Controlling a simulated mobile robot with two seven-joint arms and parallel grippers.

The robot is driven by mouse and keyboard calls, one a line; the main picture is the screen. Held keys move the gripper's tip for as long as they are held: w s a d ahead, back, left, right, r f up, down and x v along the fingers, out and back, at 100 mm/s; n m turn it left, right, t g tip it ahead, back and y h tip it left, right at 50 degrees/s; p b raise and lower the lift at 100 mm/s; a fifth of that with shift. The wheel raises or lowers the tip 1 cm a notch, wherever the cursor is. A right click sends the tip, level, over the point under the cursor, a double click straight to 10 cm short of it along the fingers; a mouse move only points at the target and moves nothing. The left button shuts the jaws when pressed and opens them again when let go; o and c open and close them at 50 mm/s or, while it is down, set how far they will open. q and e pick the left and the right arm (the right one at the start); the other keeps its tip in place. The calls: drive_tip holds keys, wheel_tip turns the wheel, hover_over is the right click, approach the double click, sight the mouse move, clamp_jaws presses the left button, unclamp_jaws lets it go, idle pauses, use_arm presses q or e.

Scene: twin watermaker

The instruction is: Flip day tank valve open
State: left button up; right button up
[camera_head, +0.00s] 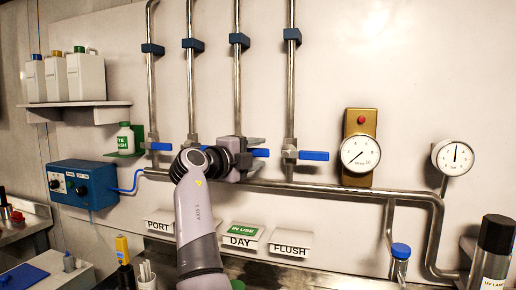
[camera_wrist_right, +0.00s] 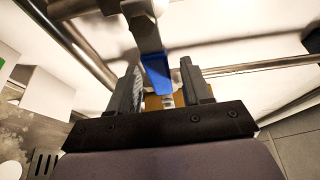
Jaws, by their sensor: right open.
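The day tank valve is most likely the one on the third pipe, above the DAY sign (camera_head: 240,242). Its blue lever (camera_head: 261,152) points right, crosswise to the upright pipe. My right gripper (camera_head: 250,158) is at this valve and hides much of its body in the head view. In the right wrist view, the blue lever (camera_wrist_right: 155,73) lies between the two spread dark fingers of my right gripper (camera_wrist_right: 162,88), with gaps beside it; the gripper is open. My left gripper is not in view.
Blue levers also show on the leftmost pipe (camera_head: 160,146) and the rightmost pipe (camera_head: 313,155), both pointing right. A horizontal pipe (camera_head: 350,190) runs below the valves. A gauge (camera_head: 360,153) on a brass plate is to the right. A green IN USE tag (camera_head: 244,230) is above DAY.

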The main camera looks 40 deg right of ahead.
drive_tip(key=shift+d, duration=0.45)
clamp_jaws()
